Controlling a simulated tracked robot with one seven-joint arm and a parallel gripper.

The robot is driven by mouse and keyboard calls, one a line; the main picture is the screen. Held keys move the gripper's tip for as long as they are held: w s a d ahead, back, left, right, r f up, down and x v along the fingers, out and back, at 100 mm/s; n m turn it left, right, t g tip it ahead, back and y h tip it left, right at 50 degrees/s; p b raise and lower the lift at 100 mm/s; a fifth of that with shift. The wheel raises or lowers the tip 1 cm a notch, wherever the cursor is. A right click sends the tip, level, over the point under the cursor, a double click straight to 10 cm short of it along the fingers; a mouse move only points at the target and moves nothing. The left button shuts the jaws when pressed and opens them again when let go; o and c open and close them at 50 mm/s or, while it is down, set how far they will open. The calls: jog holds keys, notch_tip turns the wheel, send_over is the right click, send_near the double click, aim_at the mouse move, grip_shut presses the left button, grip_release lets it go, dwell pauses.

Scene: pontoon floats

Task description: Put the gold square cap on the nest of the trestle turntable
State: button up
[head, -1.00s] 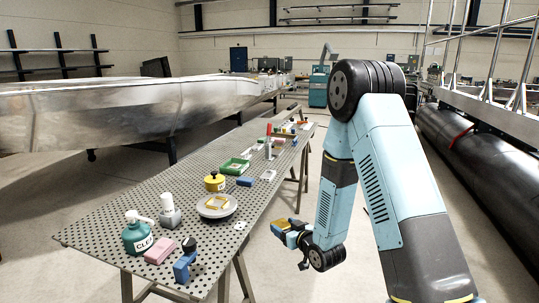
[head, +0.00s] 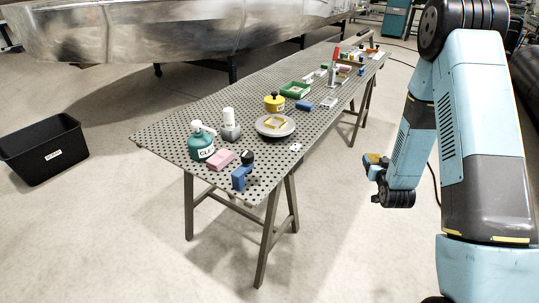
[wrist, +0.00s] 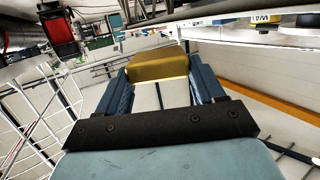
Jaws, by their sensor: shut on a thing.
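The gold square cap (wrist: 158,64) is held between the blue fingers of my gripper (wrist: 160,88) in the wrist view. In the head view my gripper (head: 374,166) is off the right side of the trestle table, apart from it, with a bit of the gold cap (head: 373,158) showing. The turntable (head: 261,132) is a round grey disc on the table near its right edge. Its nest (head: 275,122) is a yellow square frame with a pale middle, and looks empty. My gripper is to the right of the turntable, with a gap of open air between.
The perforated table (head: 178,125) holds a teal bottle (head: 201,143), a pink block (head: 220,160), a blue clamp-like piece (head: 241,178), a white-capped bottle (head: 230,128), a yellow pot (head: 274,103) and a green tray (head: 296,90). A black bin (head: 42,150) stands on the floor at left.

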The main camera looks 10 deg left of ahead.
jog(key=s+a+r+n+g+y, duration=0.2)
jog(key=s+a+r+n+y, duration=0.15)
jog(key=a, duration=0.45)
jog(key=s+a+r+n+g+y, duration=0.1)
jog(key=s+a+r+n+y, duration=0.2)
jog(key=a, duration=0.6)
jog(key=s+a+r+n+g+y, duration=0.2)
jog(key=s+a+n+g+y, duration=0.1)
jog(key=s+a, duration=0.3)
jog(key=s+a+r+n+g+y, duration=0.3)
jog(key=s+a+g, duration=0.1)
jog(key=s+a, duration=0.3)
jog(key=shift+s+r, duration=0.25)
jog(key=shift+a, duration=0.1)
